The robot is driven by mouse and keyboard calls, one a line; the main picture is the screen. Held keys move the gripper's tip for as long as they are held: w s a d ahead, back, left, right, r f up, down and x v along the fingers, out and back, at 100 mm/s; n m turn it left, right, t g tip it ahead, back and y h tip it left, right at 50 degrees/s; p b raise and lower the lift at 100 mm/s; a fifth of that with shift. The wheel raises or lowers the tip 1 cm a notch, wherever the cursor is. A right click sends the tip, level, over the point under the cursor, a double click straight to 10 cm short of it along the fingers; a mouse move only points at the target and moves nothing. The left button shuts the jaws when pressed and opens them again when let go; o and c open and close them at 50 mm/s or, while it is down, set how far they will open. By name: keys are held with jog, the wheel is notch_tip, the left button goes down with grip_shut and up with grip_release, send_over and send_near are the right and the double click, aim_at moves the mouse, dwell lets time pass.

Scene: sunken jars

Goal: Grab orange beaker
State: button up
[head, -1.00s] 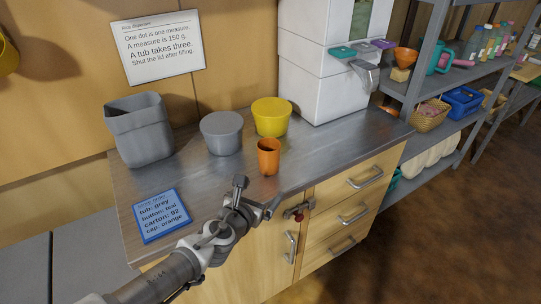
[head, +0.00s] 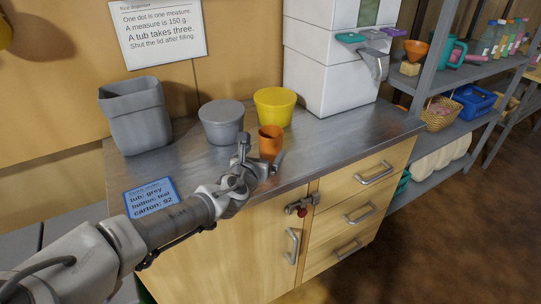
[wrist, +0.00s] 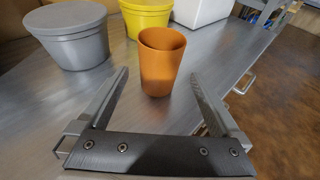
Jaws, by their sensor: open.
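The orange beaker (head: 270,142) stands upright on the metal counter, near its front edge. In the wrist view the beaker (wrist: 161,62) is just beyond the fingertips and roughly centred between them. My gripper (head: 261,153) is open and empty, low over the counter, with its fingers pointing at the beaker. In the wrist view my gripper (wrist: 158,75) has one finger on each side, and neither appears to touch the beaker. The near finger hides a little of the beaker's lower part in the head view.
A grey bin (head: 136,115) is at the left and a white dispenser (head: 330,65) behind right. A blue card (head: 150,198) lies on the counter. Counter right of the beaker is clear.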

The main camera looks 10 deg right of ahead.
aim_at(267, 149)
jog(key=shift+b+x, duration=0.65)
jog(key=shift+x, duration=0.6)
jog(key=b+x, duration=0.4)
jog(key=shift+f, duration=0.2)
jog(key=shift+w+d+b, duration=0.2)
jog(key=shift+w+b, duration=0.2)
jog(key=shift+w, duration=0.1)
jog(key=c, duration=1.2)
jog(key=shift+o, duration=0.2)
jog(key=shift+r, duration=0.15)
